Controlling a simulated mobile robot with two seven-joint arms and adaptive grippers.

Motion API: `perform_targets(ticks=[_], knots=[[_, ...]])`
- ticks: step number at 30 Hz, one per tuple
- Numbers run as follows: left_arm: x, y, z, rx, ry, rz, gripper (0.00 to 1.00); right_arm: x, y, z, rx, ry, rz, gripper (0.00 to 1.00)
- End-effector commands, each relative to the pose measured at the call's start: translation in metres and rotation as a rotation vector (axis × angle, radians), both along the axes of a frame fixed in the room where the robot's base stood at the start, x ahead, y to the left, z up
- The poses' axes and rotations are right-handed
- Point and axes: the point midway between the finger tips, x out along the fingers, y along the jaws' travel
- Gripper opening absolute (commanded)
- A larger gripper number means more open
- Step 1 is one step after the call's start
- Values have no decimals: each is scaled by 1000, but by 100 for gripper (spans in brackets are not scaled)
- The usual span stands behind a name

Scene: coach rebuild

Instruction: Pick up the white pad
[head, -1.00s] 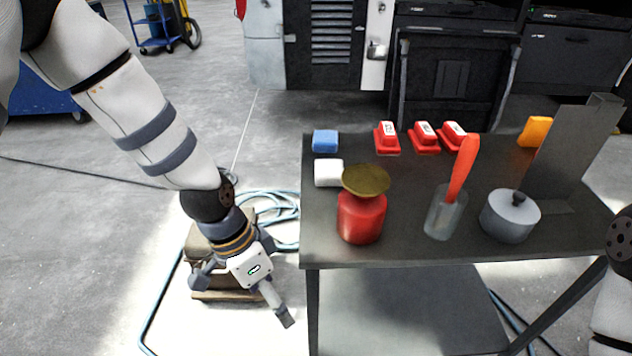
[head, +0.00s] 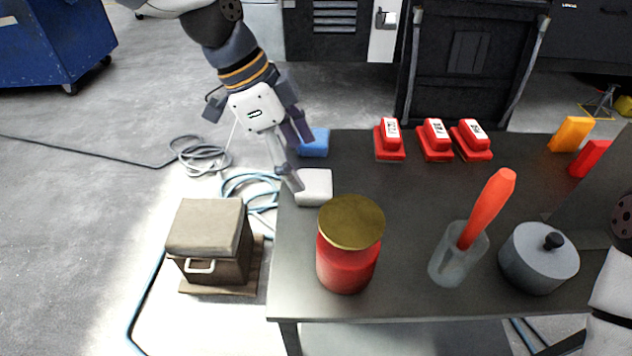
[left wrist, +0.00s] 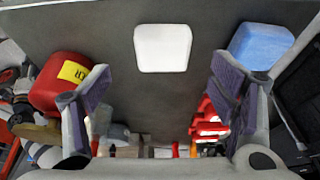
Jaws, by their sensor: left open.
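The white pad (head: 314,187) lies near the left edge of the dark table (head: 410,210), in front of the blue pad (head: 315,143). My left gripper (head: 296,160) is open and empty, just left of the white pad and above it in the head view. In the left wrist view the white pad (left wrist: 162,48) lies ahead, between and beyond the two fingers (left wrist: 160,110), with the blue pad (left wrist: 260,46) to its right. My right gripper is not in view; only part of my right arm shows at the right edge.
A red jar with a brownish-gold lid (head: 348,245) stands close in front of the white pad. A clear beaker with a red-handled tool (head: 457,260), a grey pot (head: 538,258) and red blocks (head: 437,140) are further right. A brown box (head: 208,240) stands on the floor at left.

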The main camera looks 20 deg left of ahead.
Motion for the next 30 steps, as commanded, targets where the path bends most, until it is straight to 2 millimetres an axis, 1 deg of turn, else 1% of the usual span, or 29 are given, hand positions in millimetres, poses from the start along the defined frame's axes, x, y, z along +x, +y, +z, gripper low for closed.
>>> perform_targets(ticks=[3,7,10,15,16,17,18,20,21,22,30], knots=[[3,-8,-21,1,6,0,78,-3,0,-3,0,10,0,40],[6,-16,-42,0,3,0,78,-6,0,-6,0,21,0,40],[7,-19,-48,0,-1,0,78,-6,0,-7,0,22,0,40],[7,-20,-47,-1,-4,1,78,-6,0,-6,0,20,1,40],[7,-20,-47,-1,-4,1,76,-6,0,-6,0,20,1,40],[7,-20,-47,-1,-4,1,69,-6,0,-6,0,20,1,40],[7,-19,-47,-1,-4,1,60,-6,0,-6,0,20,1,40],[7,-19,-47,-1,-4,1,47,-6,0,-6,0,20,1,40],[7,-19,-47,-1,-4,1,38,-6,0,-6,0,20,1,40],[7,-19,-47,-1,-4,2,35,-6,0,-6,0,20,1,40],[7,-19,-47,0,-3,1,35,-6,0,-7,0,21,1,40]])
